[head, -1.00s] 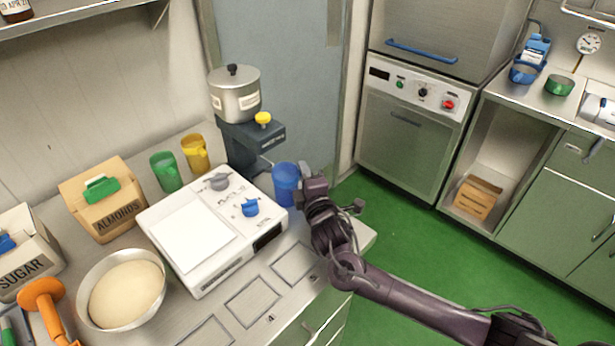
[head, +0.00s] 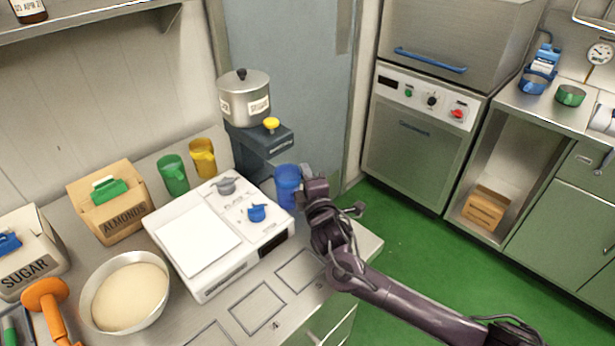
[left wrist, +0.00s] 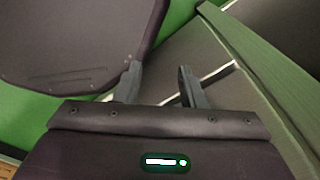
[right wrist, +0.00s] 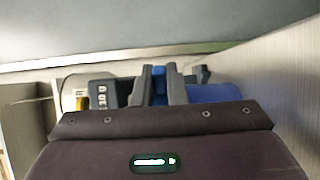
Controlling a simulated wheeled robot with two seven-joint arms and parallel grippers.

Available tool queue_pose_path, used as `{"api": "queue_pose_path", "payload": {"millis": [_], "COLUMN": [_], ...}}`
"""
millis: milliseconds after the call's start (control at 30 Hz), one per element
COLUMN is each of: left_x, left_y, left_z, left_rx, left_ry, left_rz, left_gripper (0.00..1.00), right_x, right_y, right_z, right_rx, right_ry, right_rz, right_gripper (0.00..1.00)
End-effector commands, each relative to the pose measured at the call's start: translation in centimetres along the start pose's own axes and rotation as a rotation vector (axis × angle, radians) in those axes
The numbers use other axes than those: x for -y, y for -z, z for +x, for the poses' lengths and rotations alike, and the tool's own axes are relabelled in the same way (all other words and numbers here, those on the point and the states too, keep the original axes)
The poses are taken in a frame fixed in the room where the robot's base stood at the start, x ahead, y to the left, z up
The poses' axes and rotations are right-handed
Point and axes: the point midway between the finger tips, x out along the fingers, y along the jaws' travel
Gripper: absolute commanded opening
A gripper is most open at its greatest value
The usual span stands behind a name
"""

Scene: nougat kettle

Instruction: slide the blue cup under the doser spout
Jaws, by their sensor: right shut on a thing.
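The blue cup (head: 287,187) stands upright on the counter behind the right end of the white scale, in front of and slightly right of the dark doser (head: 262,145). The doser carries a metal pot and a yellow knob; its spout is hard to make out. My right gripper (head: 303,184) is at the cup's right side. In the right wrist view my right fingers (right wrist: 163,88) are shut on a blue part of the cup, seemingly its handle, with the blue cup body (right wrist: 210,95) beside them.
The white scale (head: 235,250) fills the counter's middle, close to the cup. Green (head: 173,176) and yellow (head: 202,158) cups stand left of the doser. An almonds box (head: 108,205) and a bowl (head: 95,315) are further left. Marked counter squares in front are empty.

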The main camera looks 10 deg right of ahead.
Motion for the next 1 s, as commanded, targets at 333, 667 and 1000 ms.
{"api": "queue_pose_path", "payload": {"millis": [333,667,1000], "left_x": [0.0,0.0,0.0], "left_y": [0.0,-0.1,-0.1], "left_z": [0.8,1.4,2.1], "left_rx": [-0.001,-0.001,-0.001], "left_ry": [0.0,0.0,0.0], "left_rz": [0.0,0.001,0.001], "left_gripper": [0.36,0.36,0.36], "right_x": [0.0,0.0,0.1], "right_y": [0.6,1.1,1.6], "right_z": [1.1,2.2,3.2], "right_rx": [0.001,0.001,0.002], "right_ry": [-0.002,-0.001,-0.001], "right_rz": [0.0,0.0,0.0], "right_gripper": [0.0,0.0,0.0]}}
